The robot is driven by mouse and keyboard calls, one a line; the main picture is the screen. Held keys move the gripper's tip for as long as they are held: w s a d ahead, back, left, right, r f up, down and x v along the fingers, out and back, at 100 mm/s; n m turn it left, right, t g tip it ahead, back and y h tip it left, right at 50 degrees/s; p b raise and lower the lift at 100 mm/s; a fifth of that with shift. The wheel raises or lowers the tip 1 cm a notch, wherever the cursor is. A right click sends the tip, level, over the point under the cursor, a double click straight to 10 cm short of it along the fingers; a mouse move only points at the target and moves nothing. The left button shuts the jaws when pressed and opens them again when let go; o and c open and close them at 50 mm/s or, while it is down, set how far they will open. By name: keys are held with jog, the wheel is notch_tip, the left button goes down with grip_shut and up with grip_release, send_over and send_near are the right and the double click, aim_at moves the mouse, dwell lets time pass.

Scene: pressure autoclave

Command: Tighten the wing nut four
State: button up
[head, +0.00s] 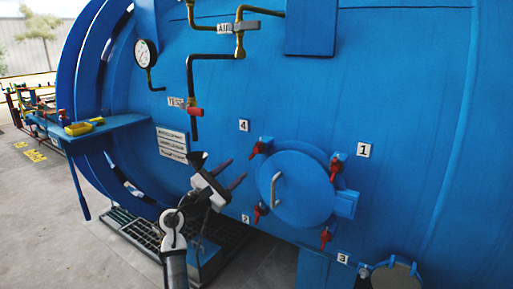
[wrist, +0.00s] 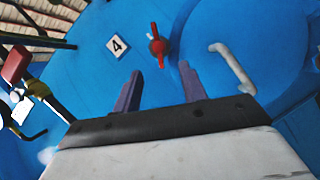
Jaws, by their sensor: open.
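The red wing nut four (head: 258,149) sits at the upper left edge of the round blue hatch (head: 300,190), beside the label 4 (head: 244,125). In the wrist view the wing nut (wrist: 157,46) stands ahead of the fingertips, between their lines, with its wings nearly upright in the picture. The label 4 (wrist: 118,46) is just left of it. My gripper (head: 237,172) is open and empty, left of the hatch and lower than the wing nut in the head view. Its two fingers (wrist: 160,70) point towards the hatch and are apart from the nut.
Other red wing nuts sit by label 1 (head: 364,150), label 2 (head: 246,218) and label 3 (head: 342,258). A grey hatch handle (wrist: 232,66) sticks out right of the fingers. A pipe with a red-handled valve (head: 194,111) hangs at upper left. A blue shelf (head: 110,130) juts out left.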

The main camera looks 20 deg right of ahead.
aim_at(256, 151)
jog(key=p+x, duration=0.3)
jog(key=x, duration=0.8)
jog(key=shift+a, duration=0.1)
grip_shut()
